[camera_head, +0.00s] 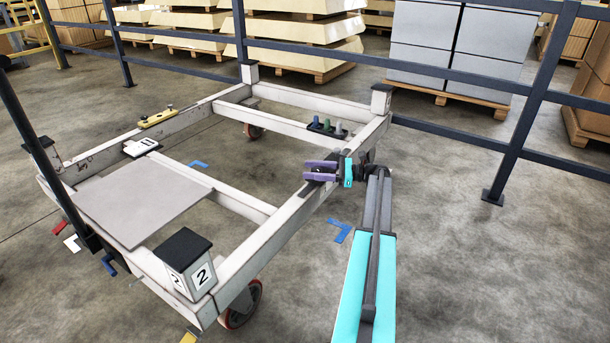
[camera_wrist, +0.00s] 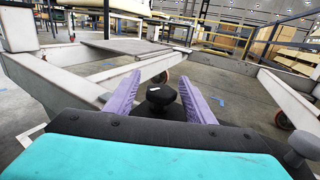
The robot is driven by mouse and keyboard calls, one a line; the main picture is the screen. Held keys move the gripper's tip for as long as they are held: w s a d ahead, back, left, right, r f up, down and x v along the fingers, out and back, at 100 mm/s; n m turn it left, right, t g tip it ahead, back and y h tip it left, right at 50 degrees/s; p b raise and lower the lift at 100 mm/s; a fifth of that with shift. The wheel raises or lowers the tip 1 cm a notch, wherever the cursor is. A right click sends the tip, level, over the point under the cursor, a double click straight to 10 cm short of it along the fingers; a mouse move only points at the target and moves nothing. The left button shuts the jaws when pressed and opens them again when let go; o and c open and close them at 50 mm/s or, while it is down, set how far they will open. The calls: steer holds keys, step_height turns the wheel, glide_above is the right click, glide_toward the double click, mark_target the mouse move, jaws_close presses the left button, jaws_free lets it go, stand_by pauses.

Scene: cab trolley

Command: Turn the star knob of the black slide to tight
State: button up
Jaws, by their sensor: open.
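My gripper (camera_head: 308,171) is at the right-hand rail of the pale trolley (camera_head: 268,240), its purple fingers pointing left across the rail. In the wrist view my gripper (camera_wrist: 159,82) is open. A black knob (camera_wrist: 162,96) stands between the two purple fingers, with a visible gap on at least the right side. The black part under the knob, apparently the slide, is mostly hidden by my gripper body. In the head view the fingers cover most of the knob. I cannot tell whether the knob is tight or loose.
A dark holder with green, blue and grey pegs (camera_head: 327,125) sits on the rail behind my gripper. A yellow slide (camera_head: 157,117) lies on the far left rail. A grey panel (camera_head: 140,195) covers part of the frame. A dark fence (camera_head: 430,70) runs behind.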

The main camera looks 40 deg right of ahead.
steer(key=shift+b+x, duration=0.3)
steer(key=shift+x, duration=0.95)
